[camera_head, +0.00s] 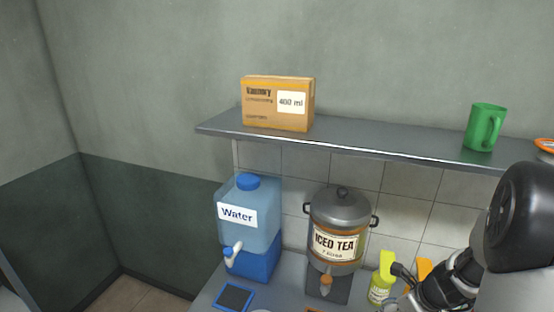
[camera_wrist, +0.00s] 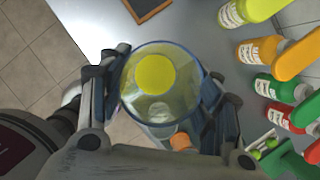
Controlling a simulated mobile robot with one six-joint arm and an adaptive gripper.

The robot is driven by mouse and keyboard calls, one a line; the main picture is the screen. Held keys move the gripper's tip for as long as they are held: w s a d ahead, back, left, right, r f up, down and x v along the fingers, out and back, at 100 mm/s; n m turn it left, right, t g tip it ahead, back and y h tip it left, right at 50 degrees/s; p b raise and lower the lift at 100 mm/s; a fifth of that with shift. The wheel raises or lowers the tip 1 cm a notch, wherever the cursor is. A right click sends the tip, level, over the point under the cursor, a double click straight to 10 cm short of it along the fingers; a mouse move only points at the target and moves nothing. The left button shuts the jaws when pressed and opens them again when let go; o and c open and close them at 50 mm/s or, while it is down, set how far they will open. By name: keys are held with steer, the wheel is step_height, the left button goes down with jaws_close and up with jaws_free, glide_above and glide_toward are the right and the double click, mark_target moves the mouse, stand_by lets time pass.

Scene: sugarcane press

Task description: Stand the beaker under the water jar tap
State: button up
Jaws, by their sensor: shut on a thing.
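The water jar (camera_head: 248,215) is a blue container with a "Water" label and a white tap (camera_head: 233,254), at the left of the counter in the head view. A dark pad with a blue frame (camera_head: 234,297) lies on the counter below the tap. In the wrist view my gripper (camera_wrist: 168,82) is shut on a clear, blue-rimmed beaker (camera_wrist: 185,102), one finger on each side. A yellow disc shows inside its outline; I cannot tell what it is. In the head view my gripper is at the lower right, right of the iced tea urn, and the beaker cannot be made out there.
The iced tea urn (camera_head: 340,230) stands right of the water jar. A yellow-green bottle (camera_head: 380,289) stands near my gripper. Several coloured bottles line the right of the wrist view. A wood-framed dark board (camera_wrist: 146,8) is at its top. A shelf (camera_head: 370,148) overhangs the counter.

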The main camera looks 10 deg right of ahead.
steer(key=w+a+f+n+g+b, duration=0.1)
steer(key=a+f+n+g+b, duration=0.3)
steer(key=a+n, duration=0.7)
steer(key=w+a+f+n+g+h+b, duration=0.1)
steer(key=a+f+n+g+b, duration=0.3)
steer(key=a+n, duration=0.8)
step_height(320, 180, down, 2)
steer(key=n+b, duration=0.3)
steer(key=n, duration=0.7)
steer(key=shift+g, duration=0.4)
steer(key=shift+w, duration=0.1)
